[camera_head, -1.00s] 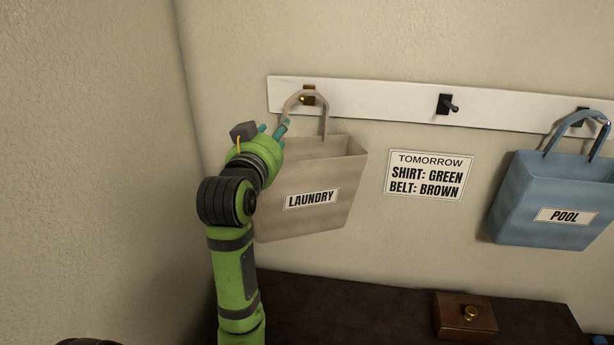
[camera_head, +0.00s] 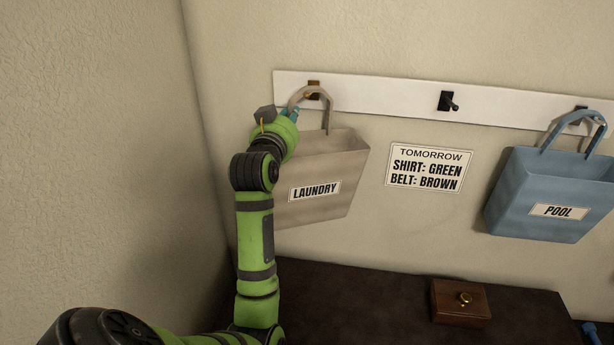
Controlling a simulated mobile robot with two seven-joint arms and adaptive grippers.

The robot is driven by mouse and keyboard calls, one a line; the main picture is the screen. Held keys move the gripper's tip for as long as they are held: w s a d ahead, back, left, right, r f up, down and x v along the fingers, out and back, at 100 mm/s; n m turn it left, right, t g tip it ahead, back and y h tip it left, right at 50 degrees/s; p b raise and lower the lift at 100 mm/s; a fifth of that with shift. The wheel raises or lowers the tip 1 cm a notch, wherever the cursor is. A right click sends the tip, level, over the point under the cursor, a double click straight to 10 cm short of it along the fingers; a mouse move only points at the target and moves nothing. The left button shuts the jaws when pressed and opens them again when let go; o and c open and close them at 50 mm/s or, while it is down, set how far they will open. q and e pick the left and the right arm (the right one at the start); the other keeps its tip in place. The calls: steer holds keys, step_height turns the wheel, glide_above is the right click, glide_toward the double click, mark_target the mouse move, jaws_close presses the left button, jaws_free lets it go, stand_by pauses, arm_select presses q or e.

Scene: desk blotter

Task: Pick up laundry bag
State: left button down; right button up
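The beige laundry bag (camera_head: 335,170) hangs from the brass hook (camera_head: 313,88) at the left end of the white rail. A label reading LAUNDRY is on its front. Its handle loop (camera_head: 326,100) rises to the hook. My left gripper (camera_head: 291,112) is at the left side of that handle, beside or around it. Its teal fingertips are small and partly hidden behind my wrist, so I cannot tell whether they are closed on the handle. My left arm covers the bag's left edge. My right gripper is not in view.
A black hook (camera_head: 447,101) on the white rail (camera_head: 390,100) is empty. A blue POOL bag (camera_head: 545,185) hangs at the right. A sign (camera_head: 430,167) is on the wall between the bags. A small brown box (camera_head: 461,303) with a brass knob sits on the dark surface below.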

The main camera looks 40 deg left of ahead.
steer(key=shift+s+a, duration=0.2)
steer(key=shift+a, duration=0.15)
arm_select(q)
steer(key=shift+r, duration=0.1)
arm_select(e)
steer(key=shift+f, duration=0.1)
arm_select(q)
steer(key=shift+s+d+r+b, duration=0.2)
steer(key=shift+s+r+b, duration=0.2)
steer(key=s+d+r+b, duration=0.3)
steer(key=s+b, duration=0.1)
steer(key=s, duration=0.1)
steer(key=s+d+r+b, duration=0.3)
steer(key=s+r+b, duration=0.1)
steer(key=s+b, duration=0.1)
steer(key=shift+s, duration=0.8)
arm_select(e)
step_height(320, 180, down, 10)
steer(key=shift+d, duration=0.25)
arm_select(q)
steer(key=shift+f, duration=0.1)
